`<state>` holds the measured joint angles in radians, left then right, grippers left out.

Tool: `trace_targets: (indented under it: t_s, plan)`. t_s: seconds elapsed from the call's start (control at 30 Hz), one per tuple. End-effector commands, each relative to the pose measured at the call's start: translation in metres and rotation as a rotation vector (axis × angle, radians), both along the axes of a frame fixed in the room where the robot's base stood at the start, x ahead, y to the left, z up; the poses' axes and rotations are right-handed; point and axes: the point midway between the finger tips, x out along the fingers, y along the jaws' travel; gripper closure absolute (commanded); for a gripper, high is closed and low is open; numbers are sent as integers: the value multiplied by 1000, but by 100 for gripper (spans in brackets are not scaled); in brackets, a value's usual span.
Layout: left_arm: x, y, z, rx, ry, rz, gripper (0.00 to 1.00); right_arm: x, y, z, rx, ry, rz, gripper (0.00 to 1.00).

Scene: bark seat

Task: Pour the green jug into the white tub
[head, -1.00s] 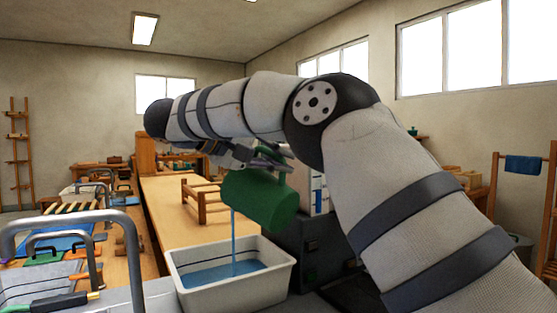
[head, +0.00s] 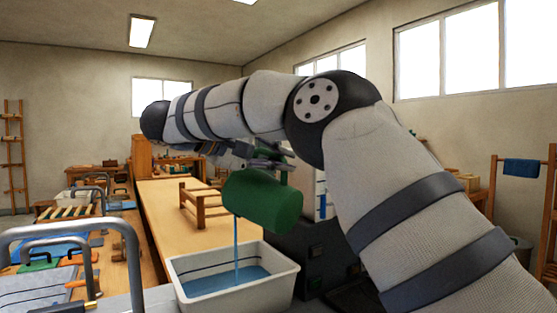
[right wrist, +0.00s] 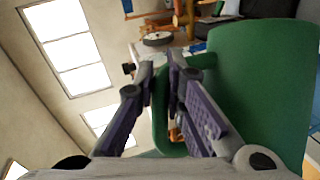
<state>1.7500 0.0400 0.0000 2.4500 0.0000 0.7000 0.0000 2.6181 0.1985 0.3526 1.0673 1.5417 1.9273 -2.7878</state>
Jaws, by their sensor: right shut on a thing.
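The green jug (head: 262,201) is tipped on its side above the white tub (head: 240,293) in the head view. A thin blue stream (head: 236,243) falls from the jug's left end into the tub, where blue liquid (head: 222,280) covers the bottom. My right gripper (head: 262,158) is shut on the jug's handle, above the jug. In the right wrist view the gripper's fingers (right wrist: 165,85) close around the green handle, with the jug (right wrist: 262,85) filling the right side. My left gripper is not in view.
A long wooden bench top (head: 165,215) runs back behind the tub, with a small wooden rack (head: 203,203) on it. Metal rails (head: 75,232) and tools stand at left. A dark box (head: 325,255) stands right of the tub.

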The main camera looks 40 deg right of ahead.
Motion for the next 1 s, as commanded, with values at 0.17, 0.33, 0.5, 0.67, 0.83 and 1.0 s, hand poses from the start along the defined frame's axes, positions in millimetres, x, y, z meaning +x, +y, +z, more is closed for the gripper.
trace_targets:
  t_s: [0.17, 0.33, 0.5, 0.67, 0.83, 1.0]
  plan:
    - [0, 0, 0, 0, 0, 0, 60, -3, -1, 2, -3, 18, 0, 100]
    - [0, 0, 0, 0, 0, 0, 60, -5, -1, 4, -5, 34, 0, 100]
    - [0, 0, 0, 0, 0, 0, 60, -7, -1, 4, -5, 35, 0, 100]
    - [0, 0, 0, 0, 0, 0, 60, -22, -4, -13, 18, -97, 1, 100]
    - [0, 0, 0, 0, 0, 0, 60, -38, -6, -34, 41, -269, 2, 100]
    - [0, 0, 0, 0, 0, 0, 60, -54, -8, -55, 67, -438, 3, 100]
